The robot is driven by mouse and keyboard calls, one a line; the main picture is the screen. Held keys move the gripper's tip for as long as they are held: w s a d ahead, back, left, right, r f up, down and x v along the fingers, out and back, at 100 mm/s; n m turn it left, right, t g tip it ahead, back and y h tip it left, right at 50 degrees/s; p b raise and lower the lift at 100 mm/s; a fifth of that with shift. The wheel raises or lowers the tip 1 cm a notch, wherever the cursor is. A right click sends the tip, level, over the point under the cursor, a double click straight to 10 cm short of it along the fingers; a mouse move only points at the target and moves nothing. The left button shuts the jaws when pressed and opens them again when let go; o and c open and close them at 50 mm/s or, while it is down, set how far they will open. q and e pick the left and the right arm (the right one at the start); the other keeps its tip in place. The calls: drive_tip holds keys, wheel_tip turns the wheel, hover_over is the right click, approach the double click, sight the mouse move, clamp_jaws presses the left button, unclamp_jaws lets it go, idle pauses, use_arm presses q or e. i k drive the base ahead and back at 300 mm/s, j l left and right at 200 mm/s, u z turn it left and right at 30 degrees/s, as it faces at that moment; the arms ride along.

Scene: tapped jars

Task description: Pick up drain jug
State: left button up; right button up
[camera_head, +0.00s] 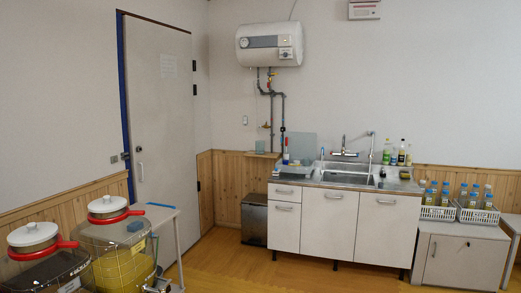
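Two large glass jars stand at the lower left, each with a white lid and a red ring with a handle. The left jar (40,272) looks dark inside, and the right jar (118,262) holds something yellow. Small metallic and clear parts (158,284) show beside the right jar's lower side, cut by the bottom edge; I cannot tell whether a tap or a jug is among them. No drain jug can be clearly made out. Neither of my grippers shows in this view.
A pale table (165,214) carries the jars. Across the room are a sink cabinet (328,222), a bin (254,222) and a low cabinet (460,262) with white baskets of blue-capped bottles. A door (158,130) is at left. The wooden floor (290,275) between is clear.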

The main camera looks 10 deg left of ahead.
sight(259, 144)
drive_tip(key=i+z, duration=0.25)
drive_tip(key=i, duration=2.3)
drive_tip(key=i+z, duration=0.1)
drive_tip(key=i, duration=1.8)
drive_tip(key=i+j, duration=0.4)
drive_tip(key=j, duration=0.2)
drive_tip(key=i+j, duration=0.35)
drive_tip(key=j, duration=0.2)
drive_tip(key=i+j, duration=0.4)
drive_tip(key=j, duration=0.2)
drive_tip(key=i+j, duration=0.4)
drive_tip(key=j, duration=0.15)
drive_tip(key=i+j, duration=0.4)
drive_tip(key=j, duration=0.2)
drive_tip(key=i+j+u, duration=0.1)
drive_tip(key=i+j, duration=0.25)
drive_tip(key=j, duration=0.2)
